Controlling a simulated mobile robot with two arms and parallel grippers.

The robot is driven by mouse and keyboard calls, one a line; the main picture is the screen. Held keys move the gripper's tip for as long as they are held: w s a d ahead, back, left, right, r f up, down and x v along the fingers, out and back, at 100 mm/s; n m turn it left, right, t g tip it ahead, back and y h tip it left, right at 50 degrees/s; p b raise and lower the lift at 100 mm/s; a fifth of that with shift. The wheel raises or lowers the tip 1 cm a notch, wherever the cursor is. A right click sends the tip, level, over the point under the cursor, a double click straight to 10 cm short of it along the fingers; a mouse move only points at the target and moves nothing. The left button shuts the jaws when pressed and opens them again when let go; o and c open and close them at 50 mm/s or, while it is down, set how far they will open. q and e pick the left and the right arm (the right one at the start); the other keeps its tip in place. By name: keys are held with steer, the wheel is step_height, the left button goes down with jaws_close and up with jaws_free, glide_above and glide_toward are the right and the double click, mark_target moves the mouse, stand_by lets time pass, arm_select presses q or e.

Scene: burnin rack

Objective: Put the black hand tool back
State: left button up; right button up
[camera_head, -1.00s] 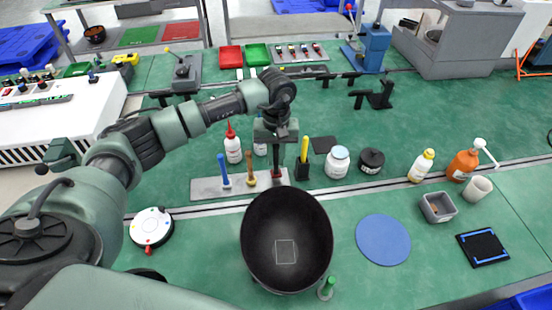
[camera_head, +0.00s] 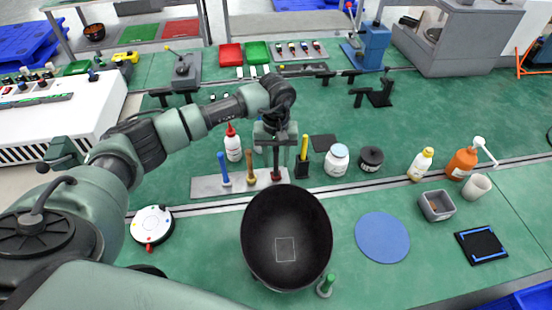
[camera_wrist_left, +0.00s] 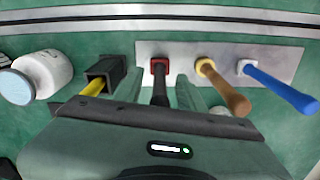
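The black hand tool (camera_head: 276,155) stands upright in the red socket at the right end of a grey metal holder plate (camera_head: 205,188). In the left wrist view its dark handle (camera_wrist_left: 160,88) runs up from the red collar. My left gripper (camera_head: 277,150) points down around the handle. In the left wrist view its two greenish fingers (camera_wrist_left: 160,92) stand on either side of the handle with gaps, so it is open. The handle's upper end is hidden by the gripper body. My right gripper is not in view.
A blue-handled tool (camera_head: 224,168) and a wooden-handled tool (camera_head: 250,166) stand beside it on the plate. A black holder with a yellow marker (camera_head: 303,155) is close on the right. A red-tipped bottle (camera_head: 233,143) stands behind. A large black bowl (camera_head: 262,225) is in front.

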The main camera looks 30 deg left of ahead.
arm_select(q)
step_height(320, 180, up, 11)
steer(key=b, duration=0.3)
steer(key=shift+r, duration=0.5)
